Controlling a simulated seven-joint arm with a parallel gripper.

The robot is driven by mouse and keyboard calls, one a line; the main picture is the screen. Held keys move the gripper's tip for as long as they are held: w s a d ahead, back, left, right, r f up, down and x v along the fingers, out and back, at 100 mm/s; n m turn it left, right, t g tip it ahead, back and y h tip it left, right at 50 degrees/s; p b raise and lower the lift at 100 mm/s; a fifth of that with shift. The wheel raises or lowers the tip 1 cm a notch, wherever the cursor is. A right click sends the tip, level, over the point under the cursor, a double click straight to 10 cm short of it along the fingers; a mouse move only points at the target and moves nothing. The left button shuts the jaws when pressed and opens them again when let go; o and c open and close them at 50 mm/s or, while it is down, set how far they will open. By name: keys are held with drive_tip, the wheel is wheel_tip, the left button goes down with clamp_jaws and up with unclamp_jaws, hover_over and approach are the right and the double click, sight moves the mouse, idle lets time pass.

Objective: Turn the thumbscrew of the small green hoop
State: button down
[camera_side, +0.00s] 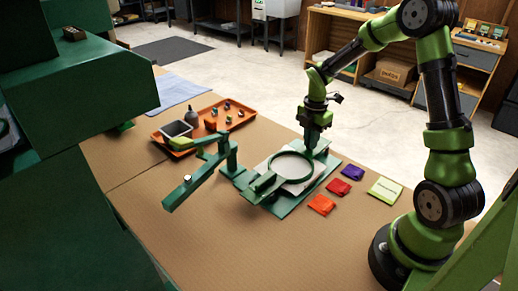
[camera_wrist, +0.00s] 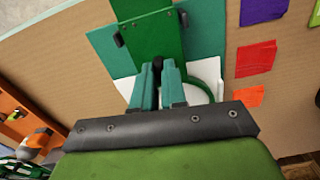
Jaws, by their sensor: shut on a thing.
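The small green hoop (camera_side: 291,182) lies flat with pale cloth in it, on a green base plate (camera_side: 284,208) on the brown table. My gripper (camera_side: 311,148) reaches down at the hoop's far right edge. In the wrist view, the two teal fingers of my gripper (camera_wrist: 158,68) are close together on a small dark knob, which appears to be the thumbscrew (camera_wrist: 157,62). Most of the thumbscrew is hidden between the fingers. White cloth (camera_wrist: 208,72) shows beside them, and the hoop is largely hidden behind my gripper.
A green jointed arm-like fixture (camera_side: 190,188) stands left of the hoop. An orange tray (camera_side: 243,121) with small items lies behind it. Red (camera_side: 338,187), orange (camera_side: 321,204) and purple (camera_side: 352,171) cloth pieces and a pale green packet (camera_side: 385,190) lie right. The front table is clear.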

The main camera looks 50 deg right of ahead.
drive_tip(key=m, duration=0.8)
drive_tip(key=shift+m, duration=0.3)
drive_tip(key=m, duration=0.4)
drive_tip(key=shift+m, duration=0.3)
drive_tip(key=m, duration=0.4)
drive_tip(key=shift+m, duration=0.3)
drive_tip(key=m, duration=1.3)
drive_tip(key=shift+m, duration=2)
